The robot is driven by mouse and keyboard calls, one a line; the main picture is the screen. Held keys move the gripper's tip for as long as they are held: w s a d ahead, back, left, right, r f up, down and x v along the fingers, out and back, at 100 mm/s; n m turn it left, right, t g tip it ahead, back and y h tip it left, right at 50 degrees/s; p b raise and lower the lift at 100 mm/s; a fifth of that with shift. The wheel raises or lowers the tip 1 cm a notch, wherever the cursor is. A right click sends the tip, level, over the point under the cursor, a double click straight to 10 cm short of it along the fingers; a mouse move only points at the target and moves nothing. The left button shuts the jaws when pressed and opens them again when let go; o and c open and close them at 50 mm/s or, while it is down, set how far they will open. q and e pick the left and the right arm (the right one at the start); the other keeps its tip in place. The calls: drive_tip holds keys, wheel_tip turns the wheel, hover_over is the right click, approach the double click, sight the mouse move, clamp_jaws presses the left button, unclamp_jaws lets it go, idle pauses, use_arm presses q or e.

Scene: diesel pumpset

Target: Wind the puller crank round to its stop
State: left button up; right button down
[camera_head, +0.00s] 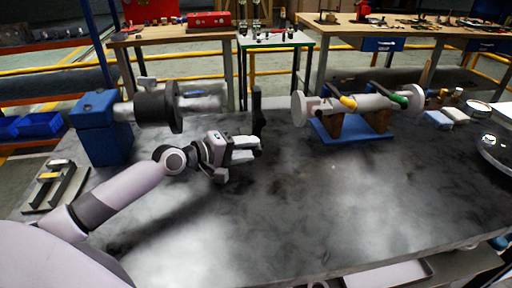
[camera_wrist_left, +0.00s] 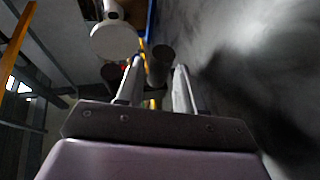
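The puller stands at the left of the bench: a blue block (camera_head: 102,125) carries a dark round flange (camera_head: 158,107), with a pale shaft on its right. A black upright bar (camera_head: 257,108), seemingly the crank arm, stands at the right end of this line. My left gripper (camera_head: 258,148) is just below and left of the bar's lower end, its fingers pointing right. In the left wrist view its fingers (camera_wrist_left: 158,85) are apart, and a dark cylinder (camera_wrist_left: 160,62), likely the crank's grip, shows between and beyond their tips. Contact cannot be told. My right gripper is out of view.
A pale flanged shaft (camera_head: 372,103) rests on a blue stand (camera_head: 350,133) at the back right. A small tray (camera_head: 55,185) lies at the left edge. Small boxes and a round dish (camera_head: 478,107) sit at the right. The bench's middle and front are clear.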

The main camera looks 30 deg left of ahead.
sight(256, 147)
use_arm(q)
drive_tip(key=shift+x, duration=1.55)
clamp_jaws()
drive_tip(key=shift+a, duration=0.1)
